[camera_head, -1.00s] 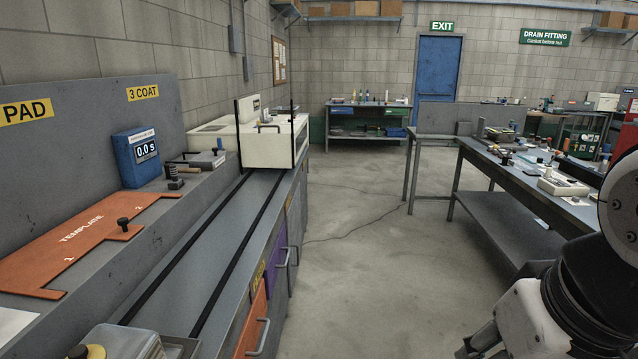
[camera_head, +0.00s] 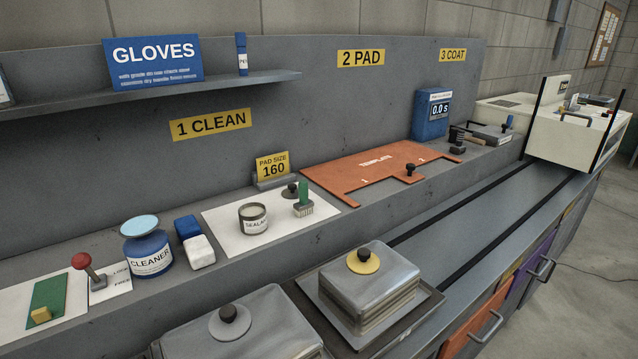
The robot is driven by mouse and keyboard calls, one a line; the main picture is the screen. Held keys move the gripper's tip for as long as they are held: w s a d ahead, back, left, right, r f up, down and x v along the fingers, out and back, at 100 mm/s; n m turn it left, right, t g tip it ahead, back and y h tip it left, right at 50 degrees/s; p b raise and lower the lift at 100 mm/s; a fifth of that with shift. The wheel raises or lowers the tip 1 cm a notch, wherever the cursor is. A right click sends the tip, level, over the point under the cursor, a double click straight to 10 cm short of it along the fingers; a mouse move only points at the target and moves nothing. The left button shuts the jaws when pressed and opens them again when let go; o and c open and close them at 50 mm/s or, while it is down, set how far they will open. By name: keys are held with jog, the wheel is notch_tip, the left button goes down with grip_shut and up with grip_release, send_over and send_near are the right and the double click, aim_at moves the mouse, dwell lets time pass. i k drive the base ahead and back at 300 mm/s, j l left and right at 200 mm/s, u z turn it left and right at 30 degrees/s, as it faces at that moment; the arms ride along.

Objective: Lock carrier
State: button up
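A lever with a red knob (camera_head: 81,261) stands tilted on a white plate (camera_head: 112,293) at the lower left of the bench's raised ledge. The plate's lettering is partly cut off from reading; it looks like "LOCK" and "FREE". A dark tray (camera_head: 418,332), which may be the carrier, sits at the near end of two black rails. A metal sink-like block (camera_head: 345,300) with a yellow disc and black knob sits in it. A second metal block (camera_head: 270,330) with a grey disc is cut off at the bottom edge. My gripper is not in view.
The ledge holds a blue cleaner jar (camera_head: 149,254), blue and white blocks (camera_head: 196,244), a sealant tin (camera_head: 253,218), a green-handled brush (camera_head: 303,203) and an orange template (camera_head: 370,168). A white machine (camera_head: 570,140) stands at the rails' far end. The rails between are clear.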

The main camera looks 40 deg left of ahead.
aim_at(81, 261)
jog(key=u, duration=2.35)
